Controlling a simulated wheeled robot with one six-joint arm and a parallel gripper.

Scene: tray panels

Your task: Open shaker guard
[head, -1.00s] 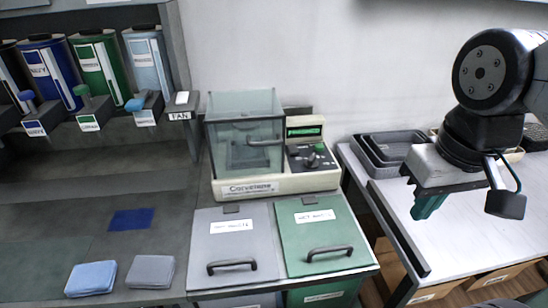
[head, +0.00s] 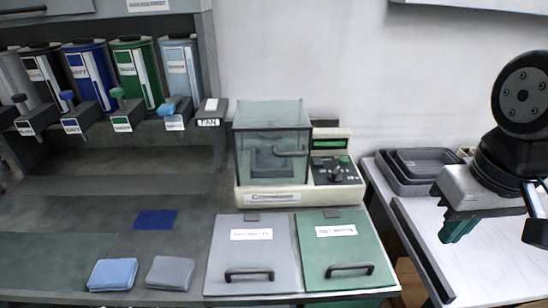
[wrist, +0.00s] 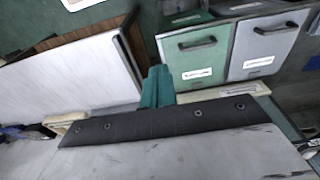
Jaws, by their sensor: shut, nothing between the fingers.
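The shaker guard (head: 272,150) is a clear greenish box with a dark handle (head: 290,153) on its front. It stands down over the left part of a cream shaker machine (head: 285,198) and looks closed. Its control panel (head: 336,172) with a knob and a small green display is to the right. My gripper (head: 456,230) has teal fingers that are shut and empty. It hangs over the white table at the right, well apart from the guard. The fingers also show in the wrist view (wrist: 157,86); the guard cannot be made out there.
A grey-lidded bin (head: 252,258) and a green-lidded bin (head: 345,248) stand in front of the machine. Nested grey trays (head: 425,162) lie on the right table. Several dispensers line the left shelf. Blue (head: 113,273) and grey (head: 170,272) cloths lie at front left.

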